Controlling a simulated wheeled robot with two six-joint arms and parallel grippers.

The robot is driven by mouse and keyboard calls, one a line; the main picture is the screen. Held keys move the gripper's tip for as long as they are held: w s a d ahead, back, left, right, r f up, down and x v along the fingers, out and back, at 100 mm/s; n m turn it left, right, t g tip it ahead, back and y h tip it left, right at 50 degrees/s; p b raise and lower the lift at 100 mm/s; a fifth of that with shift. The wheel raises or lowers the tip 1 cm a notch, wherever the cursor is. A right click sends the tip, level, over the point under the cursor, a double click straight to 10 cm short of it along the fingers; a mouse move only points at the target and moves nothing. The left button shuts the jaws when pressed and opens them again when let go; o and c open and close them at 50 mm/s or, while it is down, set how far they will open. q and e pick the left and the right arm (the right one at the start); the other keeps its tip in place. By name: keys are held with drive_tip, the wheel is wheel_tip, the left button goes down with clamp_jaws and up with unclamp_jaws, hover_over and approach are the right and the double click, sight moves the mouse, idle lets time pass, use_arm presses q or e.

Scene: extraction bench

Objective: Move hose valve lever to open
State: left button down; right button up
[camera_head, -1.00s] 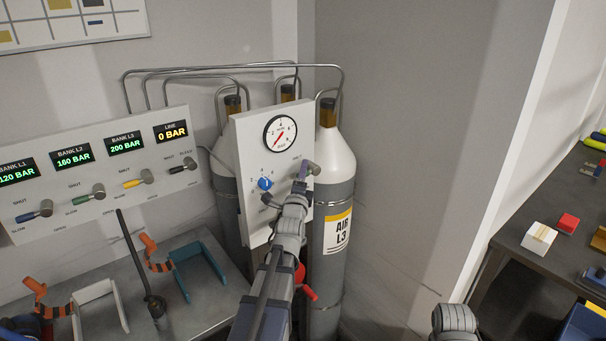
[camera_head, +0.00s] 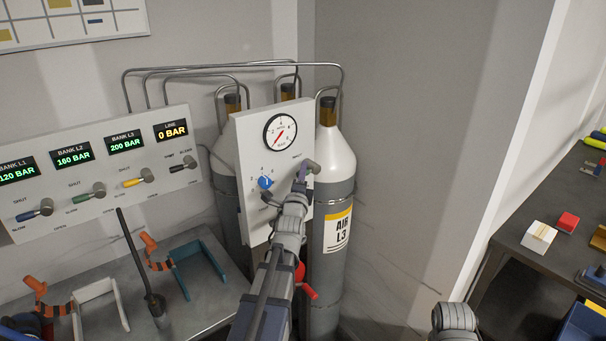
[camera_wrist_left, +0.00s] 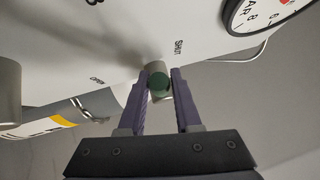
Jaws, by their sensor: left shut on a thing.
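The hose valve lever (camera_wrist_left: 158,82) shows a green end between my left gripper's fingers in the left wrist view. The SHUT label is close beside it and the OPEN label is farther left. In the head view, the valve's grey body (camera_head: 313,167) sticks out from the white gauge panel (camera_head: 246,140), right of the blue knob. My left gripper (camera_head: 301,172) is there, and its purple fingers also show in the wrist view (camera_wrist_left: 159,90). It is shut on the lever, which the gripper mostly hides in the head view. My right gripper is out of view.
The panel carries a round gauge (camera_head: 280,132) and a blue knob (camera_head: 265,183). Air cylinders (camera_head: 341,180) stand behind it. A bank panel (camera_head: 100,165) with several levers is at left, above a grey bench (camera_head: 205,300). A dark table (camera_head: 520,255) with small blocks is at right.

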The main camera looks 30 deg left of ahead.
use_arm(q)
drive_tip(key=shift+f+b, duration=0.3)
drive_tip(key=shift+b, duration=0.35)
drive_tip(key=w+d+f+n+g+y+b, duration=0.1)
drive_tip(key=n+g+y+b, duration=0.5)
drive_tip(key=n, duration=0.9)
drive_tip(key=w+f+n+g+y+b, duration=0.2)
drive_tip(key=n+g+y+b, duration=0.4)
drive_tip(key=n+y+b, duration=0.3)
drive_tip(key=shift+w+d+f+n+y+b, duration=0.4)
drive_tip(key=shift+w+n+y, duration=0.3)
drive_tip(key=shift+n+y, duration=1.85)
drive_tip(key=shift+n+g+h, duration=0.45)
drive_tip(key=shift+n+g, duration=0.05)
drive_tip(key=shift+n, duration=0.65)
